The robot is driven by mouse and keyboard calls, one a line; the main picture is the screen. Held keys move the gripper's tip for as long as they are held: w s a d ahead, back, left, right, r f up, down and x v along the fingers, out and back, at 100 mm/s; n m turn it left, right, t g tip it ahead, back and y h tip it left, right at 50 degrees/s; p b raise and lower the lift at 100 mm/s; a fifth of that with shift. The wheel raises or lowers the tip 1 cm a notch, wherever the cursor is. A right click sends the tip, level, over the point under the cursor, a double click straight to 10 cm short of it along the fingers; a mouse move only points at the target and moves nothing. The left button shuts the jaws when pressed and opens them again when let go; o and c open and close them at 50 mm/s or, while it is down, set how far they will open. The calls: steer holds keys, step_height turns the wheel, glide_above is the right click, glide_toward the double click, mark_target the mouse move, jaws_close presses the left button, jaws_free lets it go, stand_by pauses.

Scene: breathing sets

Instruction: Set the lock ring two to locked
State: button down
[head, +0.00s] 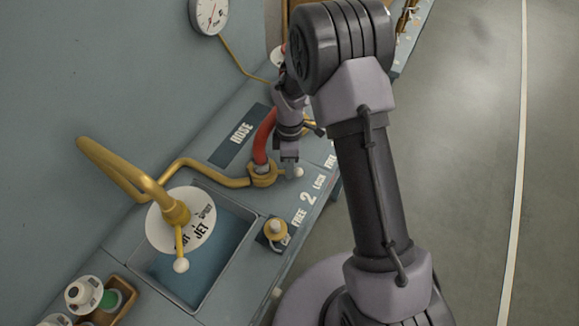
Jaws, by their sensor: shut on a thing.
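Lock ring two (262,180) is a brass ring around the lower end of the red hose (265,135), on the grey bench top. Its short lever ends in a pale knob (299,172) pointing right, near the printed "2", with FREE and LOCK labels on either side. My gripper (290,166) comes down from above and is shut on the lever beside the knob. The fingers hide part of the lever. My arm hides what lies beyond the LOCK label.
A basin with a yellow spout and round JET dial (180,221) is at left. A small brass valve (276,230) sits in front of the ring. A gauge (209,14) hangs on the wall. Open floor (470,150) lies right.

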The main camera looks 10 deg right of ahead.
steer(key=c, duration=1.5)
jaws_free()
